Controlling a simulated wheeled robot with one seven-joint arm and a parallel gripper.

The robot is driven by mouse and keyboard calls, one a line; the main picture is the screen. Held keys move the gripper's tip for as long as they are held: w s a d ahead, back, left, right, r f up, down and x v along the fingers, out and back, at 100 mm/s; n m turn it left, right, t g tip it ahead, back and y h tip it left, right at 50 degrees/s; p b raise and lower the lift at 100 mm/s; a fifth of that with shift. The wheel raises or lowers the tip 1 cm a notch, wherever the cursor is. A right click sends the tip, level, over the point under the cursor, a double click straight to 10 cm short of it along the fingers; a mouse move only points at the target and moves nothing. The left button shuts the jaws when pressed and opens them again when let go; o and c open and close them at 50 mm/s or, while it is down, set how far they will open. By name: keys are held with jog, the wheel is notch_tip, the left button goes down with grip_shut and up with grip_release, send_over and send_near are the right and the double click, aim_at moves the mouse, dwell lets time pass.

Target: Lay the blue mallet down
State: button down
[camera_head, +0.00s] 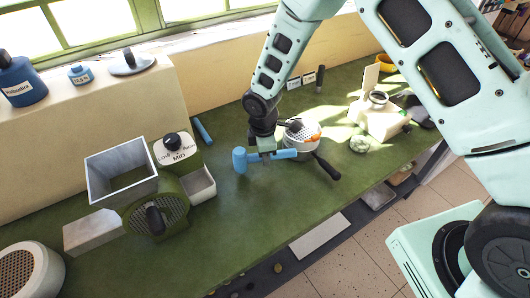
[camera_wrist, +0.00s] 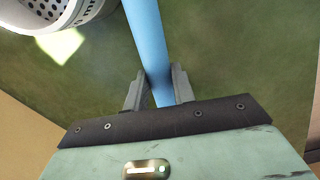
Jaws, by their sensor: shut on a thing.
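The blue mallet (camera_head: 240,160) is in my gripper (camera_head: 266,156), near the middle of the green workbench in the head view. Its head is at the left and its handle runs to the right through the jaws. In the wrist view the blue handle (camera_wrist: 148,40) passes between the two grey fingers of my gripper (camera_wrist: 158,88), which are shut on it. The mallet's head is not in the wrist view. I cannot tell whether the mallet touches the bench.
A white perforated pot with a black handle (camera_head: 327,167) stands just right of the mallet; its rim (camera_wrist: 88,12) shows in the wrist view. A blue rod (camera_head: 203,131) lies behind. A green machine (camera_head: 158,215) stands left. The green bench (camera_head: 240,215) is clear in front.

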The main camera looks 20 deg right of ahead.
jog(key=shift+f+b, duration=0.95)
jog(key=shift+f, duration=0.4)
jog(key=c, duration=1.1)
grip_release()
jog(key=shift+r, duration=0.1)
jog(key=r+b, duration=0.1)
jog(key=r, duration=0.4)
jog(key=r+b, duration=0.1)
jog(key=r, duration=0.5)
jog(key=a+r+b, duration=0.1)
jog(key=r, duration=0.5)
jog(key=shift+s+r+b, duration=0.15)
jog(key=shift+s+b, duration=0.15)
jog(key=shift+s, duration=0.1)
jog(key=s+m, duration=0.3)
jog(key=s, duration=0.6)
jog(key=s+r+m+b, duration=0.1)
jog(key=s+m, duration=0.2)
jog(key=s, duration=0.7)
jog(key=s+r+m+y+b, duration=0.1)
jog(key=s+m, duration=0.2)
jog(key=s, duration=0.6)
jog(key=shift+s+d+r+g, duration=0.1)
jog(key=shift+s+d+g, duration=0.05)
jog(key=shift+d+g, duration=0.15)
